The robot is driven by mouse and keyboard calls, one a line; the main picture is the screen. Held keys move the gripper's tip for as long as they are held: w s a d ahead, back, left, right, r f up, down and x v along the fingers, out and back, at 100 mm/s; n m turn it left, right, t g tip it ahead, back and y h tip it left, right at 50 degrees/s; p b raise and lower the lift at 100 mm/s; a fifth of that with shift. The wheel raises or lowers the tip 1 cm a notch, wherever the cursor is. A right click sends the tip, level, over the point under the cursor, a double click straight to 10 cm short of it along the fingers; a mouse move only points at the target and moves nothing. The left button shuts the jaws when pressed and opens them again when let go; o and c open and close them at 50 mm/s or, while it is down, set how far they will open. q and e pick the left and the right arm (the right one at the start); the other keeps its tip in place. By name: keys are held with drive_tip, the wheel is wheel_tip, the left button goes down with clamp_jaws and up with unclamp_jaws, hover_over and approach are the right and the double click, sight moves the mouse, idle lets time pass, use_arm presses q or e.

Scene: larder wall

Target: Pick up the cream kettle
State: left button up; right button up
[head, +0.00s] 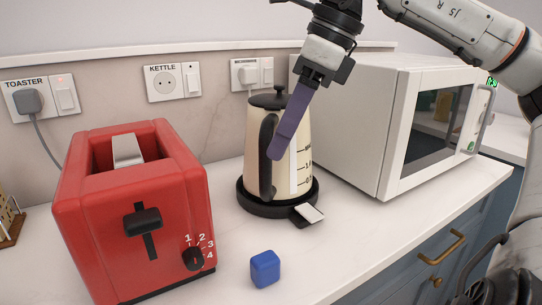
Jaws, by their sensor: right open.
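The cream kettle (283,172) stands upright on its black round base (262,208), in the middle of the counter in the head view. It has a black lid, a black handle (266,160) on the side facing me, and level marks on its right side. My right gripper (280,150) reaches down from above, its purple fingers in front of the kettle's upper body and beside the handle. The fingers overlap in this view, and I cannot tell whether they touch the kettle. The gripper is open and holds nothing visible. My left gripper is not in view.
A red toaster (85,225) stands to the left of the kettle, and a white microwave (345,125) close to its right. A small blue block (265,269) lies in front. Wall sockets (173,81) line the back. The counter's front right is clear.

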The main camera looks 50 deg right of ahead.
sight(265, 172)
drive_tip(key=b+x, duration=0.1)
drive_tip(key=x, duration=0.7)
drive_tip(key=shift+f, duration=0.1)
clamp_jaws()
idle(1.1)
